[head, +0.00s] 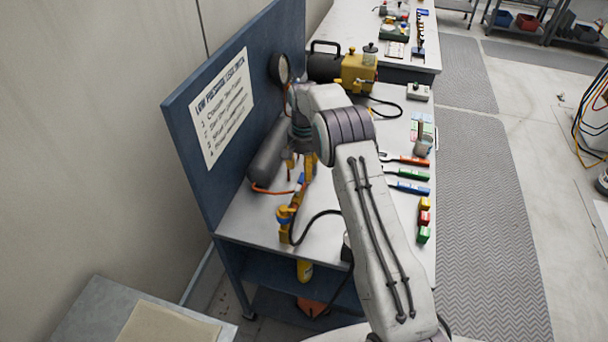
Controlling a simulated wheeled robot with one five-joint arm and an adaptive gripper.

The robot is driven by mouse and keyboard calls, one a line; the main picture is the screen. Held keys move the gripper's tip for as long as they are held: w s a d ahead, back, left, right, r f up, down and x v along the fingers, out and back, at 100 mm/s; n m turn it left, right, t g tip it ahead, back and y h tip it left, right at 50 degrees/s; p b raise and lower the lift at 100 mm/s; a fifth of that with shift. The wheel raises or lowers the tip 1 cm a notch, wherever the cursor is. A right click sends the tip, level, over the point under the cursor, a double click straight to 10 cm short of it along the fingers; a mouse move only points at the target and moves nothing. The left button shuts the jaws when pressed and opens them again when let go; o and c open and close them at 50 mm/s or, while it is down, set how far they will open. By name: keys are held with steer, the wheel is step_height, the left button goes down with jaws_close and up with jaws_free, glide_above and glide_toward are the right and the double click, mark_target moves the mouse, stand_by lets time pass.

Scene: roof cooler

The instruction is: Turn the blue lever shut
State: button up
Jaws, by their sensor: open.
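My gripper (299,172) points down over the bench, seen small and partly behind my own wrist, with its jaws apart and nothing visibly held. Right below the fingertips is a small blue part (301,179) on an upright yellow fitting (297,199).
A dark grey cylinder (267,153) with an orange hose lies left of the gripper, against the blue back panel (222,130) with its sign. Tools with coloured handles (410,173) and coloured blocks (424,218) line the right edge. A yellow machine (357,75) stands behind.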

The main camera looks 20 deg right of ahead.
mark_target(300, 184)
steer(key=shift+f+p, duration=0.3)
steer(key=shift+f, duration=1.65)
steer(key=shift+c, duration=0.5)
jaws_close()
